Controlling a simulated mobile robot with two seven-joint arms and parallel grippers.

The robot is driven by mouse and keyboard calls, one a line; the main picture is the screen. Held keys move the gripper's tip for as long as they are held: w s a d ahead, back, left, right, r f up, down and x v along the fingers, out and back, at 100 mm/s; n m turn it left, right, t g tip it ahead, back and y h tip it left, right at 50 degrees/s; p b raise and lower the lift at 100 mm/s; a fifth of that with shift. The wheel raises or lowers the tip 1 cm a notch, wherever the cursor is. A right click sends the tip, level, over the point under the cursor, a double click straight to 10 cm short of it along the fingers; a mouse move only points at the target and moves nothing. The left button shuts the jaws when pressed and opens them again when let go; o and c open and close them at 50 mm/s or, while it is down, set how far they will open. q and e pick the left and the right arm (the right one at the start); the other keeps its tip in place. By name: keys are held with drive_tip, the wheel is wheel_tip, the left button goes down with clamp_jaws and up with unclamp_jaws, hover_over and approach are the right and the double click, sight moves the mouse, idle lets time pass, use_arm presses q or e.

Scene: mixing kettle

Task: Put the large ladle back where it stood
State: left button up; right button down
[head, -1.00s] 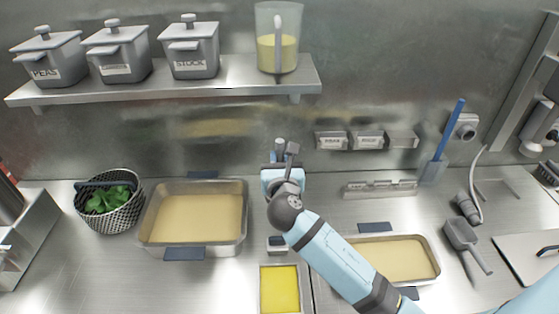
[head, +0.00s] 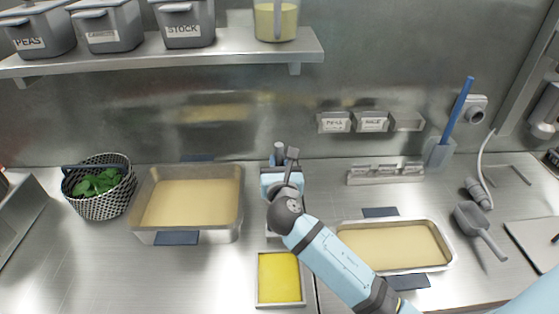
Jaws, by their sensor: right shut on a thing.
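My right gripper (head: 280,178) is at the middle of the counter, between the two large pans, with its arm coming in from the lower right. Its fingers are mostly hidden behind my own wrist. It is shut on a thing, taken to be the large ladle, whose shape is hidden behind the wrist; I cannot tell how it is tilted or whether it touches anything. A low metal rack with slots (head: 385,173) stands against the back wall, right of the gripper. My left gripper is not in view.
A deep pan (head: 186,238) stands left and a shallower pan (head: 447,262) right. A yellow-filled tray (head: 280,278) lies in front. A herb basket (head: 100,205), a grey scoop (head: 478,228) and a blue-handled tool (head: 457,112) flank them. A shelf (head: 200,58) overhangs the back left.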

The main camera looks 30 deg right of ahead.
idle(0.3)
drive_tip(key=shift+f, duration=0.3)
drive_tip(key=shift+c, duration=2.1)
unclamp_jaws()
drive_tip(key=shift+s, duration=0.15)
drive_tip(key=shift+p+v, duration=0.9)
drive_tip(key=shift+v, duration=1.4)
drive_tip(key=v, duration=0.3)
drive_tip(key=shift+a+p, duration=0.1)
drive_tip(key=shift+p, duration=0.2)
